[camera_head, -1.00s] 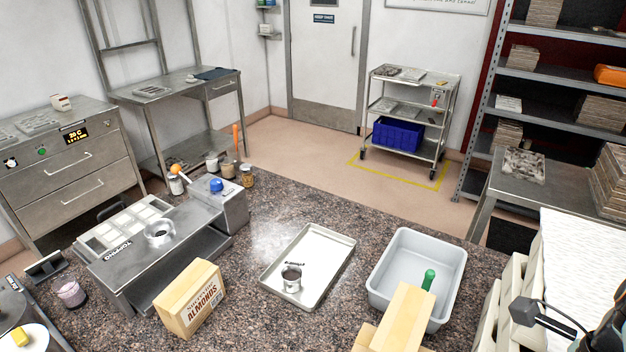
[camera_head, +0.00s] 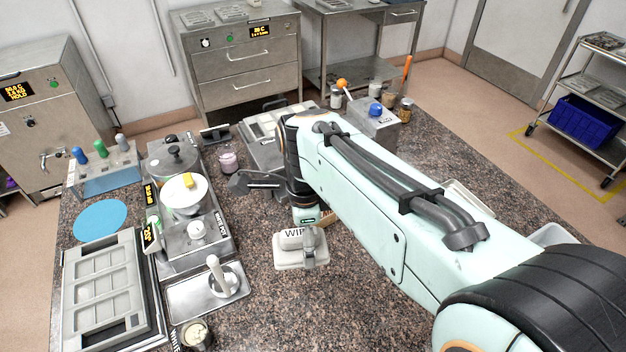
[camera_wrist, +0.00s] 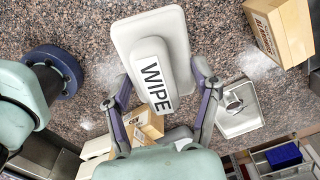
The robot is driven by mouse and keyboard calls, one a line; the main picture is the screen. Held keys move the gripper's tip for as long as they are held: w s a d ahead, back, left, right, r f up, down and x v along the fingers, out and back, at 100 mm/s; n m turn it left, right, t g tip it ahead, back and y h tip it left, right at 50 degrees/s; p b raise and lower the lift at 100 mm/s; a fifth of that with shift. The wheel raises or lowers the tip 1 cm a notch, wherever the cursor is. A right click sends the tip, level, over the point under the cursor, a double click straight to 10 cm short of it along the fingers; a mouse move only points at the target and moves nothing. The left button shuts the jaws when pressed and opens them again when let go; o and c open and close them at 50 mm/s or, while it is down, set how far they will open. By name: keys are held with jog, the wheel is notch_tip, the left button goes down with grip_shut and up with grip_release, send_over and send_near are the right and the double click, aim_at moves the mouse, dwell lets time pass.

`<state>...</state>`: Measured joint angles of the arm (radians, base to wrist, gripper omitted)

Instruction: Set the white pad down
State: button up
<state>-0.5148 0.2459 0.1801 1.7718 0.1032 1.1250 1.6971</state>
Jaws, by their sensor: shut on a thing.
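The white pad (camera_head: 299,258) has a block handle marked WIPE on its top. In the head view it is near the middle, over the granite counter (camera_head: 262,318). In the wrist view the pad (camera_wrist: 150,32) spreads out beyond the handle, and my gripper's fingers (camera_wrist: 160,88) stand on both sides of the handle. I cannot tell for sure how far the pad's underside is from the counter.
Left of the pad are a steel tray with a pestle and mortar (camera_head: 222,280), a scale with a bowl (camera_head: 183,196), a mould frame (camera_head: 100,290) and a blue round mat (camera_head: 100,221). Bare granite lies in front of the pad. The almonds box (camera_wrist: 280,30) shows in the wrist view.

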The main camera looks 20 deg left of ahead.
jog(key=s+a+n, duration=0.1)
jog(key=s+a, duration=0.3)
jog(key=s+a+n, duration=0.1)
jog(key=s+a, duration=0.3)
jog(key=s+a+n, duration=0.1)
jog(key=s+a, duration=0.3)
jog(key=a, duration=0.1)
jog(key=shift+s+f+n, duration=0.2)
jog(key=shift+f+n, duration=0.1)
jog(key=shift+f, duration=0.05)
send_over(193, 299)
jog(key=f, duration=1.9)
jog(key=shift+s+d+f, duration=0.2)
jog(key=shift+d+f, duration=0.15)
jog(key=shift+d, duration=0.05)
jog(key=shift+w+a+f, duration=0.2)
jog(key=shift+a+f, duration=0.2)
jog(key=shift+f, duration=0.3)
notch_tip(193, 299, down, 3)
jog(key=shift+r, duration=0.2)
jog(key=o, duration=1.2)
jog(key=shift+o, duration=0.2)
jog(key=shift+r, duration=0.15)
